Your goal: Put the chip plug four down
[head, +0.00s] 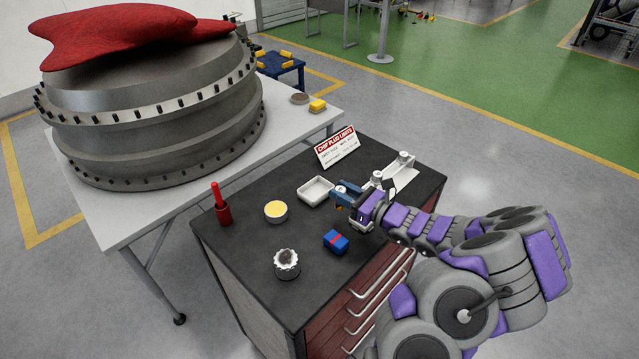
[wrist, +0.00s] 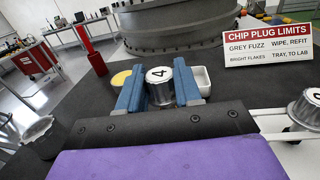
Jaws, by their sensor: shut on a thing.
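My gripper (head: 343,197) is shut on chip plug four (wrist: 160,76), a pale metal plug with a black 4 on its top. In the wrist view the plug sits upright between the two blue fingers of my gripper (wrist: 158,80). In the head view it is small and partly hidden by the fingers. My gripper is over the dark cabinet top, just right of the white tray (head: 316,190). The tray looks empty and shows partly behind the right finger in the wrist view (wrist: 203,82). A white rack (head: 384,180) with another plug (wrist: 308,106) stands to the right.
On the dark cabinet top (head: 250,238) stand a yellow-topped tub (head: 276,210), a red holder (head: 222,212), a blue-and-red block (head: 336,241), a metal cup (head: 287,263) and a limits sign (head: 337,147). A large engine casing (head: 150,115) is on the table behind.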

